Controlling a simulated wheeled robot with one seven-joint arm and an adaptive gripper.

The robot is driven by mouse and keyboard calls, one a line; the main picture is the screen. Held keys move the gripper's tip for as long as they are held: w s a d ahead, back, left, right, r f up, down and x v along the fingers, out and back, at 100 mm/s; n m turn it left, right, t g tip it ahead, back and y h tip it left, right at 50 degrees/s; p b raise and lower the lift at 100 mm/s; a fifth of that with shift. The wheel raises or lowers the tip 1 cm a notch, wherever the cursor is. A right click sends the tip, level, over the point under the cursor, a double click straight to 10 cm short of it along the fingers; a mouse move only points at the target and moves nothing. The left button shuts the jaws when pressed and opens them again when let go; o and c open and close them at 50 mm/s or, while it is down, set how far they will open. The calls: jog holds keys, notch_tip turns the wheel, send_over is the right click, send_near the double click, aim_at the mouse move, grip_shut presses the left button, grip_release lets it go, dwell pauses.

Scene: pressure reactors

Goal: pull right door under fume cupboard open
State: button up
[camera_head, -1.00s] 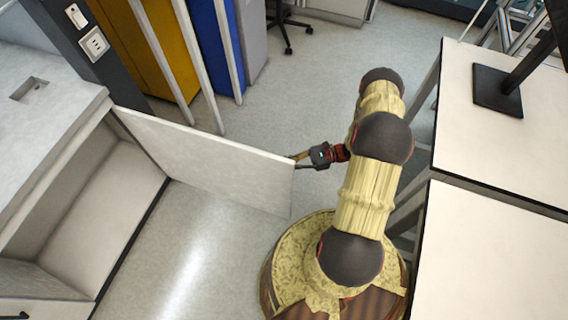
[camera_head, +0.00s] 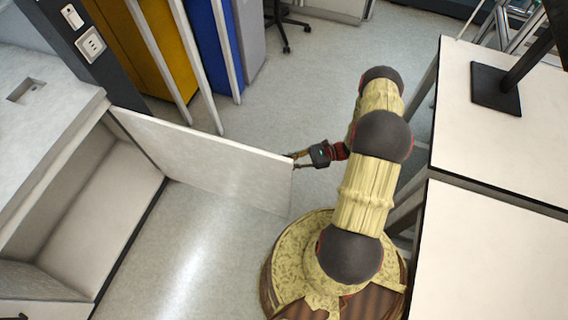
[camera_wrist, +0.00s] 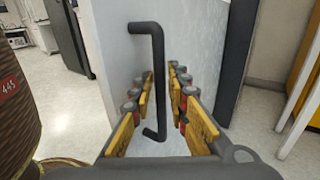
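The right door (camera_head: 215,163) under the fume cupboard stands wide open, swung out from the cabinet at the left in the head view. Its pale face and dark bar handle (camera_wrist: 158,80) show in the wrist view. My gripper (camera_head: 293,160) is at the door's free edge in the head view. In the wrist view, its two yellow fingers (camera_wrist: 156,92) are apart, one on each side of the handle, with visible gaps. The handle stands upright between them. The far side of the door is hidden in the head view.
The open cabinet (camera_head: 110,190) is empty in the part that shows. Yellow (camera_head: 150,45) and blue (camera_head: 207,40) cabinets stand behind the door. White tables (camera_head: 490,240) are close at the right of my arm. Floor is clear in front of the cabinet.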

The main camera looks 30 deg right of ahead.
jog(key=v, duration=1.1)
jog(key=shift+d, duration=0.3)
jog(key=shift+s, duration=0.15)
